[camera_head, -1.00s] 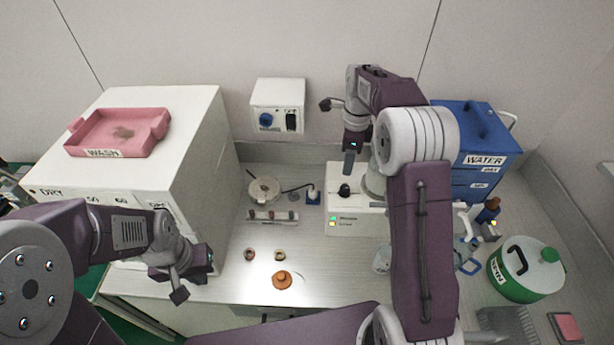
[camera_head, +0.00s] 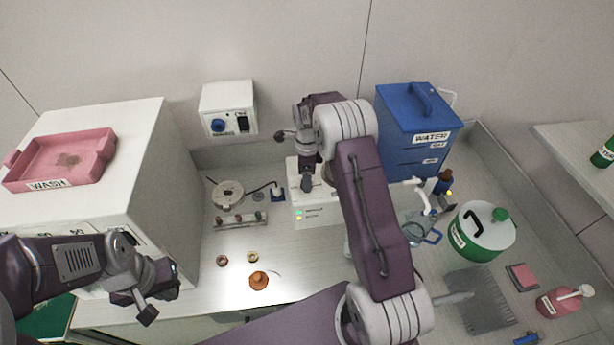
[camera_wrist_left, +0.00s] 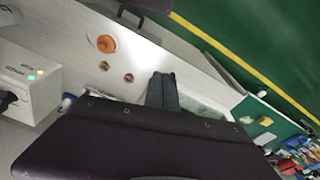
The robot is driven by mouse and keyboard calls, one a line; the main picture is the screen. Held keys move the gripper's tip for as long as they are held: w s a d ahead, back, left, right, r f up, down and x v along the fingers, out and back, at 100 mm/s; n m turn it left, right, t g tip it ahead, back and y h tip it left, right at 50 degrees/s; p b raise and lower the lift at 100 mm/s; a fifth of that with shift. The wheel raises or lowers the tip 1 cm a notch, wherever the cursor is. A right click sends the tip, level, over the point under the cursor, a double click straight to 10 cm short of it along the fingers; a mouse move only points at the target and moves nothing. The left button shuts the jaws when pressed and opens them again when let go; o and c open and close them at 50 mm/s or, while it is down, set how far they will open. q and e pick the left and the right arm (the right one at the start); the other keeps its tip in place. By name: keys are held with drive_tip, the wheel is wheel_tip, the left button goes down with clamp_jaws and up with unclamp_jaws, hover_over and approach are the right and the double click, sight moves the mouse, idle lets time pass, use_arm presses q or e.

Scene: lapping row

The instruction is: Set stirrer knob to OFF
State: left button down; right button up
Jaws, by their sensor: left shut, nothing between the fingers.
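A blue knob (camera_head: 218,126) and a black switch (camera_head: 243,122) sit on a white box (camera_head: 228,98) on the wall. A low white machine (camera_head: 315,213) with green and orange lights stands at the bench's back; it also shows in the left wrist view (camera_wrist_left: 32,85), with a dark round part (camera_wrist_left: 6,99) at the picture's edge. I cannot read which control is labelled as the stirrer's. My left gripper (camera_head: 148,312) is shut and empty, low before the white oven, away from both controls. My right gripper (camera_head: 307,183) hangs over the white machine, hiding part of its top; its jaws are unclear.
A white oven (camera_head: 150,190) bears a pink tray (camera_head: 100,165) at the left. A round plate (camera_head: 228,187), a small rack (camera_head: 240,220) and an orange knobbed piece (camera_head: 258,280) are on the bench. A blue water container (camera_head: 400,155) and green-white pot (camera_head: 470,250) stand right.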

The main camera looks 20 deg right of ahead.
drive_tip(key=shift+a+f, duration=0.1)
drive_tip(key=shift+f, duration=0.05)
clamp_jaws()
